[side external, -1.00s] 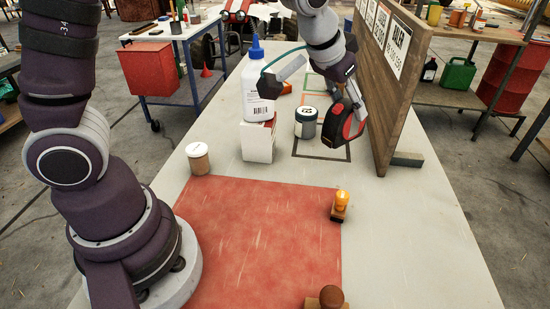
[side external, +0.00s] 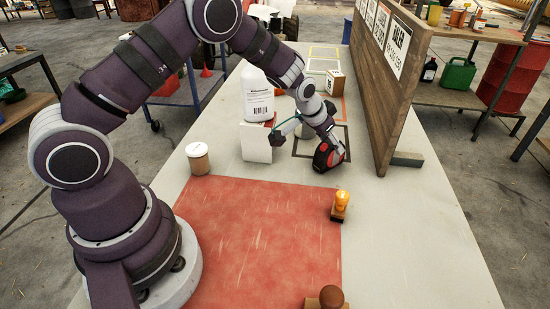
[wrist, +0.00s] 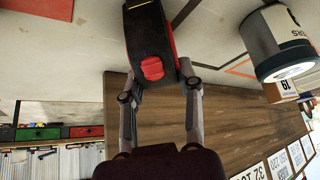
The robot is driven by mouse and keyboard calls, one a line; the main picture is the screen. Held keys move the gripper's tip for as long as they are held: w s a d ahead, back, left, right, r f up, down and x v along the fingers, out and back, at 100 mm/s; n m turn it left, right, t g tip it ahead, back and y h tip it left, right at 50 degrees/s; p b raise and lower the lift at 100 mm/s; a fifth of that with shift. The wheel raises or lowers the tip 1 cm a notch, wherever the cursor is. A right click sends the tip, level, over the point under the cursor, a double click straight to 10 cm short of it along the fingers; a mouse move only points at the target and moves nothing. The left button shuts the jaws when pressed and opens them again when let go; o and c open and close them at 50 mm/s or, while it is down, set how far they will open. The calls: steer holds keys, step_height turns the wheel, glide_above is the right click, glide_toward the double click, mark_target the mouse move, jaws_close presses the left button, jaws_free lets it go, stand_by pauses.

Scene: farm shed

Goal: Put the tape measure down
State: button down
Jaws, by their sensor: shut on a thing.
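The tape measure (side external: 325,158) is black with red edging. My gripper (side external: 329,140) is shut on it and holds it from above, low over the grey tabletop, close to the near edge of the dark outlined square. I cannot tell whether it touches the table. In the wrist view the tape measure (wrist: 149,45) sits between the two fingers (wrist: 158,85), with its red button facing the camera. Its far end is cut off by the picture's top edge.
A labelled jar (wrist: 262,45) stands beside the tape measure, mostly hidden by my gripper from the side. A white bottle (side external: 257,95) stands on a white box (side external: 256,143) to the left. A wooden sign board (side external: 400,100) stands at right. An orange-topped stamp (side external: 341,203) is nearer.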

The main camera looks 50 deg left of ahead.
steer(key=c, duration=0.7)
jaws_free()
steer(key=shift+c, duration=0.2)
steer(key=shift+r, duration=0.15)
steer(key=s+d+f+v, duration=0.1)
steer(key=s+v, duration=0.1)
steer(key=v, duration=1.8)
steer(key=s+g, duration=0.1)
steer(key=s, duration=1)
steer(key=shift+s+d+r, duration=0.15)
steer(key=shift+d+r, duration=0.15)
steer(key=shift+d, duration=0.1)
